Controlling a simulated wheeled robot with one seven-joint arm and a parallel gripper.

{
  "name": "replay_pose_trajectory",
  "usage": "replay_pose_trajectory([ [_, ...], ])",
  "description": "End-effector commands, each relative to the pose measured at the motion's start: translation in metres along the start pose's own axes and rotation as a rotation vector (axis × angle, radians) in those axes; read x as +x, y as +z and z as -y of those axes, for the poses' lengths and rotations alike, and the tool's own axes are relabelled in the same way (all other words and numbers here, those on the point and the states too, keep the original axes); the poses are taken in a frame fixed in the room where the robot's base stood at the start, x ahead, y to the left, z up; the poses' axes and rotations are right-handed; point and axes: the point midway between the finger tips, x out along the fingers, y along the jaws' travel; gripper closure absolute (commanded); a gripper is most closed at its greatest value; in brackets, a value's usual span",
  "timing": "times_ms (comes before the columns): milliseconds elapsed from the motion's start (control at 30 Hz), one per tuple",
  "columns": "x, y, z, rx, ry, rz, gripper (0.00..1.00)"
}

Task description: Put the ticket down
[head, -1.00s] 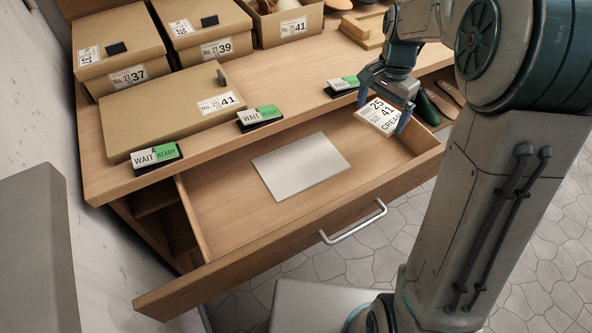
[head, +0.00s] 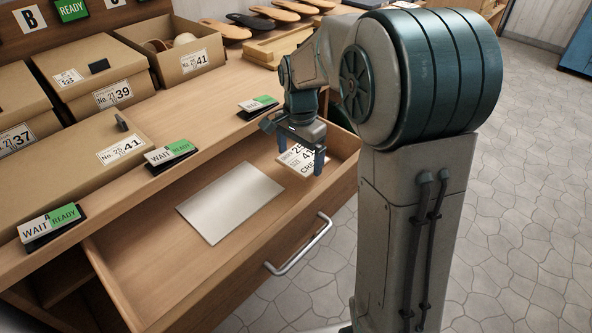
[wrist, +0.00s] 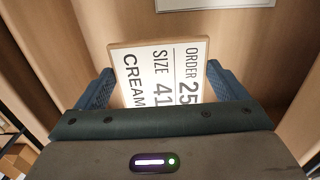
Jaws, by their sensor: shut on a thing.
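The ticket (head: 299,160) is a small pale card with a wooden-coloured edge. It reads "ORDER 25, SIZE 41, CREAM" in the wrist view (wrist: 160,78). My gripper (head: 301,154) is shut on it, with one blue finger at each side. The ticket is inside the outline of the open drawer (head: 150,262), at its right end. I cannot tell whether it touches the drawer floor. A plain light grey sheet (head: 231,201) lies flat on the drawer floor to the left of the ticket. The sheet's edge also shows at the top of the wrist view (wrist: 215,4).
Several WAIT/READY signs (head: 170,155) stand along the counter edge above the drawer. Shoe boxes (head: 105,88) stand behind them. Sandal soles (head: 272,14) lie at the back. The drawer's handle (head: 300,246) faces the tiled floor. Bare drawer floor surrounds the sheet.

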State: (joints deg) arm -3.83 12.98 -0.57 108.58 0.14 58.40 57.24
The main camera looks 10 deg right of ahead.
Motion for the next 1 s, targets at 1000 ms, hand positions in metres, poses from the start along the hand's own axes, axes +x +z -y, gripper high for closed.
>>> replay_pose_trajectory([
  [1000,0.048,0.000,0.000,0.000,0.001,0.000,0.00],
])
